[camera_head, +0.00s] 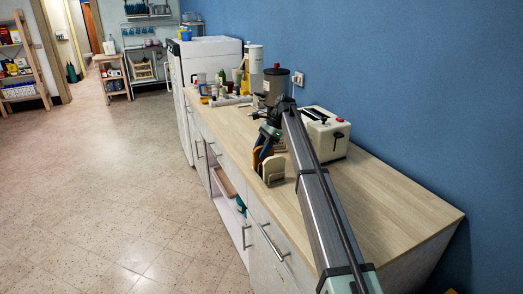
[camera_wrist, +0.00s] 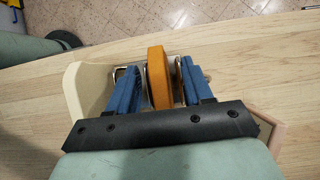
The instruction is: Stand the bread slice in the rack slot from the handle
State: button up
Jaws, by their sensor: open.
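The bread slice (camera_wrist: 158,78) is orange-brown and stands upright, seen edge-on, between wire loops of the rack in the wrist view. The rack has a cream end piece (camera_wrist: 74,92) at left and a pinkish end (camera_wrist: 272,133) at right, partly hidden by my gripper. My gripper (camera_wrist: 156,72) has its two blue fingers open, one on each side of the slice, with narrow gaps showing. In the head view my gripper (camera_head: 262,152) is down at the rack (camera_head: 273,170), near the counter's front edge. I cannot make out a handle.
A cream toaster (camera_head: 326,134) stands behind the rack on the wooden counter (camera_head: 392,207). A dark canister (camera_head: 276,82) and several bottles and cups are farther along. The counter's near right part is clear. An open drawer (camera_head: 228,190) is below the front edge.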

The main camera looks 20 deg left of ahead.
jog(key=v, duration=1.4)
jog(key=shift+f, duration=0.1)
